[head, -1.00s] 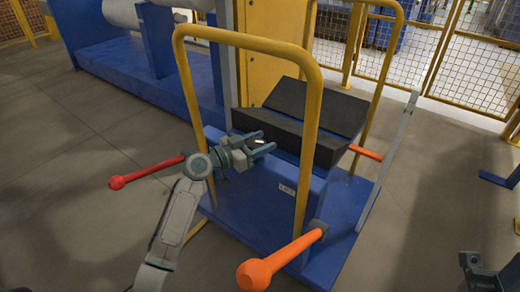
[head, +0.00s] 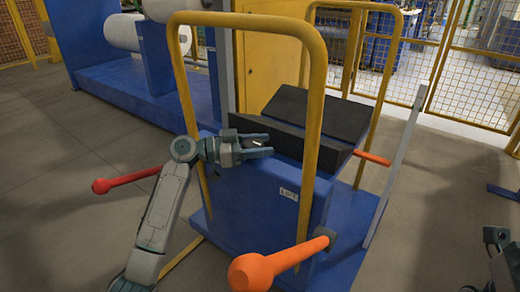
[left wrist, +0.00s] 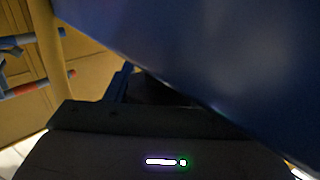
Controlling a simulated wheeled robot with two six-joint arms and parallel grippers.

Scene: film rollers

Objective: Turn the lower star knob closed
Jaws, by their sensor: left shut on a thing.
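In the left wrist view, a dark part (left wrist: 155,90) sits beyond the black gripper body, under a big blue surface (left wrist: 200,50). The angle of the knob cannot be read. Part of my right arm's end (head: 498,240) shows at the right edge; its fingers cannot be made out.
A yellow hoop rail (head: 318,120) rises close to my left gripper. An orange handle (head: 262,270) sticks out at the front and a red handle (head: 115,183) to the left. A black angled block (head: 310,115) tops the cart. Open floor (head: 60,230) lies left.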

